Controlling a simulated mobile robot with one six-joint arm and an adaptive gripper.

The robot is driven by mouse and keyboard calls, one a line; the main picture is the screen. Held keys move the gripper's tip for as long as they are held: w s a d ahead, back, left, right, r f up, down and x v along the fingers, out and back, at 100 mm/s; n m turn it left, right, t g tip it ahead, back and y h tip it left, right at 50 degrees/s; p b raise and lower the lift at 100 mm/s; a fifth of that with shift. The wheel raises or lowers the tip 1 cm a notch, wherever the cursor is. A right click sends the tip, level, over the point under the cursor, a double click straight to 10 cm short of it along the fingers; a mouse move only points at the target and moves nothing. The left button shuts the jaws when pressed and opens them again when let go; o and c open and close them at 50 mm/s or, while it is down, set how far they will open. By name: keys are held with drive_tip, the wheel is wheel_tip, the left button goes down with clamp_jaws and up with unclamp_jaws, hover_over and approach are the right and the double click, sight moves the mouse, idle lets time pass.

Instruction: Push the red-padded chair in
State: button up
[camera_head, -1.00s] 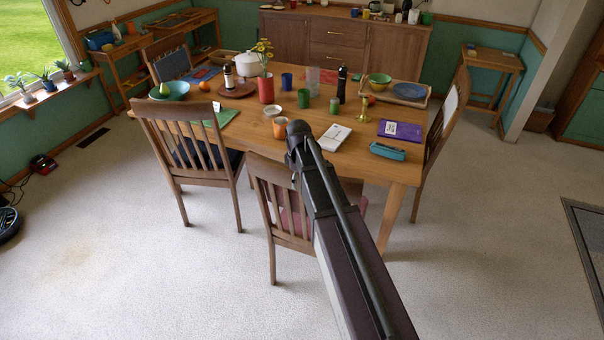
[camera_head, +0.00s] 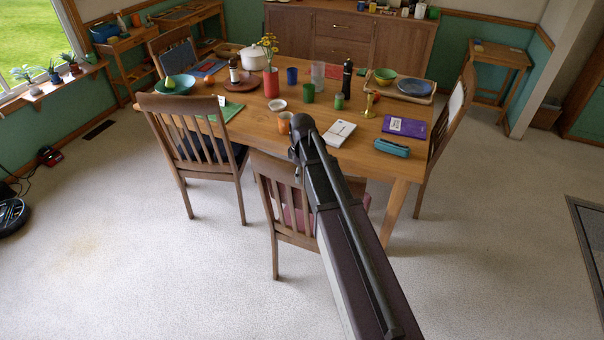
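The red-padded chair (camera_head: 270,200) stands at the near side of the wooden table (camera_head: 375,162). Its slatted wooden back faces me. Bits of its red pad (camera_head: 299,217) show between the slats and to the right of my arm. My dark arm crosses the chair's right side in the picture and hides part of its back and seat. The arm's visible end lies over the table's near edge. I cannot tell whether anything touches the chair. My gripper's fingers do not show.
Another slatted chair (camera_head: 203,170) with a dark pad stands to the left. A chair (camera_head: 447,130) stands at the table's right end. Cups, a teal case (camera_head: 391,148), a purple book (camera_head: 404,126) and dishes lie on the table. The pale carpet (camera_head: 150,260) is clear at the near left.

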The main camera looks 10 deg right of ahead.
wheel_tip(320, 180, up, 14)
drive_tip(key=p, duration=1.4)
drive_tip(key=shift+r, duration=0.25)
idle(0.7)
idle(0.5)
drive_tip(key=shift+w+d+f+b, duration=0.2)
drive_tip(key=shift+w+f+b, duration=0.05)
drive_tip(key=shift+f+b, duration=0.3)
drive_tip(key=shift+w+d+f+b, duration=0.15)
drive_tip(key=shift+w+f+b, duration=0.05)
drive_tip(key=shift+f+b, duration=0.35)
drive_tip(key=shift+f, duration=0.2)
wheel_tip(320, 180, down, 13)
drive_tip(key=b, duration=1.3)
drive_tip(key=shift+f+b, duration=0.15)
drive_tip(key=shift+b, duration=0.2)
clamp_jaws()
